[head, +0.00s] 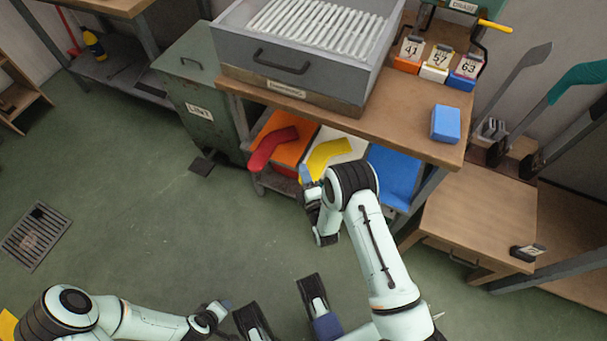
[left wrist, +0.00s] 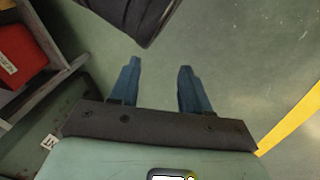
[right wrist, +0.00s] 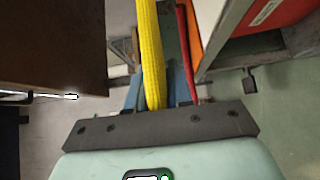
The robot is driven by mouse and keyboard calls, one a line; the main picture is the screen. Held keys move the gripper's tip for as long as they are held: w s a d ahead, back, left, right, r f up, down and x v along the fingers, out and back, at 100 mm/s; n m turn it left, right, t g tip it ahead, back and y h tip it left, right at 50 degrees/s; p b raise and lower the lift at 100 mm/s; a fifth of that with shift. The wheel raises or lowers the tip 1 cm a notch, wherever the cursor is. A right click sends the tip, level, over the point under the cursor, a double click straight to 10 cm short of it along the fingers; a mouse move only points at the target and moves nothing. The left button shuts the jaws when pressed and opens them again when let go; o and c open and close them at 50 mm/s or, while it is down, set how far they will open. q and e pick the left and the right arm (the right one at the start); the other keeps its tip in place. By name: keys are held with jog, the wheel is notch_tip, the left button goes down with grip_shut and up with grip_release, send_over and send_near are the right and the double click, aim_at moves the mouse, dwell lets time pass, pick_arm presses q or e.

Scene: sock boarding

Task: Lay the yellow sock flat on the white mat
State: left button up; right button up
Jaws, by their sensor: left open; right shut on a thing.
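The yellow sock (head: 326,155) is in the lower shelf area at the white mat (head: 356,146), its near end reaching my right gripper (head: 308,180). The right gripper is shut on that end. In the right wrist view the yellow sock (right wrist: 151,45) stretches up from between the fingers, seen edge-on. I cannot tell how much of it touches the mat. My left gripper (left wrist: 158,75) is open and empty over the floor, far from the sock.
A red sock (head: 272,146) lies on the orange mat (head: 293,128) to the left. A blue mat (head: 393,176) is to the right. The wooden bench top (head: 420,125) overhangs the mats and holds a grey drawer unit (head: 290,70) and a blue block (head: 445,123).

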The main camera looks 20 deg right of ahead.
jog(key=shift+f, duration=0.4)
pick_arm(q)
jog(key=s+a+f+g+b, duration=0.1)
jog(key=s+f+b, duration=0.2)
jog(key=s+f, duration=0.1)
jog(key=shift+s+f+g, duration=0.4)
jog(key=shift+f, duration=0.2)
pick_arm(e)
jog(key=shift+f, duration=1.7)
jog(key=o, duration=1.1)
jog(key=shift+o, duration=0.2)
pick_arm(q)
jog(key=shift+f, duration=0.15)
pick_arm(e)
jog(key=shift+f, duration=0.2)
pick_arm(q)
jog(key=shift+f+b, duration=0.25)
jog(key=shift+b, duration=0.1)
pick_arm(e)
jog(key=shift+f, duration=0.4)
pick_arm(q)
jog(key=shift+r, duration=0.1)
